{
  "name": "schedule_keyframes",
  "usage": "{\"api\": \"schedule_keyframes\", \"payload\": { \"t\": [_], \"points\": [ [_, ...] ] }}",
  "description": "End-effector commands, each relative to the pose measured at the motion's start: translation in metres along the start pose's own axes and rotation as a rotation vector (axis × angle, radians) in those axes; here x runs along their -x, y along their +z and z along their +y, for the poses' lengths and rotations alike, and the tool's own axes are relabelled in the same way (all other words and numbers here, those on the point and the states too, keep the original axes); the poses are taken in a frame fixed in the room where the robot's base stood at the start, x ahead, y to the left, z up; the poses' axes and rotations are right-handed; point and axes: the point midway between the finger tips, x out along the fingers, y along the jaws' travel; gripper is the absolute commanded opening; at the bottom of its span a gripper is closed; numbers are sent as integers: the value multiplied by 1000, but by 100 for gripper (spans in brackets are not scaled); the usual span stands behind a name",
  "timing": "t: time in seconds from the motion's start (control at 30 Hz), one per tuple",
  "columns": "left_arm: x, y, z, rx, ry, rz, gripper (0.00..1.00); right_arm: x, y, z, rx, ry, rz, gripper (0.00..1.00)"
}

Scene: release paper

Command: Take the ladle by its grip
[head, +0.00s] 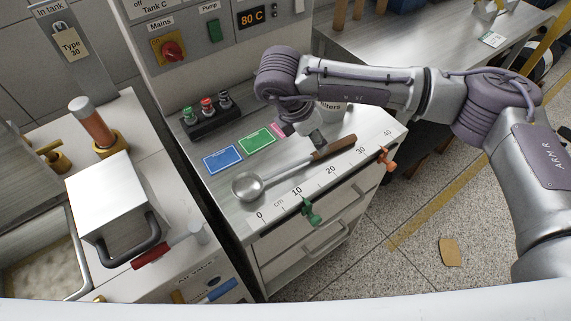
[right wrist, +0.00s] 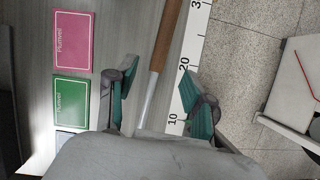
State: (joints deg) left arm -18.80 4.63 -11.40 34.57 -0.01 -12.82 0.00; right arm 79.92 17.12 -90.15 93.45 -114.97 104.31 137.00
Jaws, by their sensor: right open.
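The ladle (head: 277,176) lies on the grey cabinet top beside the printed ruler. Its round metal bowl (head: 247,186) is at the left and its brown wooden grip (head: 335,147) points to the upper right. My right gripper (head: 317,138) is over the cabinet top near the grip; its fingers are small and partly hidden in the head view. In the right wrist view my right gripper (right wrist: 158,73) is open, with one teal finger on each side of the ladle handle, where the metal shaft meets the wooden grip (right wrist: 165,40). The bowl is hidden there. My left gripper is not in view.
Blue, green and pink cards (right wrist: 74,40) lie left of the ladle. A green clamp (head: 311,212) and an orange clamp (head: 385,158) sit on the cabinet's front edge. Colored-top bottles (head: 207,110) stand in a black rack.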

Motion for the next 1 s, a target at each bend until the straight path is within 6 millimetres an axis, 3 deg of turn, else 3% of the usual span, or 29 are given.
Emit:
{"api": "schedule_keyframes", "payload": {
  "t": [0.33,0.53,0.83,1.0],
  "points": [
    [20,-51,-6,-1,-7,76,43,-30,3,-2,1,-4,0,52],
    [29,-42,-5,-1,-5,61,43,-59,3,-2,1,-2,0,52],
    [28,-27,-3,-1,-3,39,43,-66,2,-1,2,2,1,52],
    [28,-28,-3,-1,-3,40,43,-66,2,-1,2,2,1,25]
  ]
}}
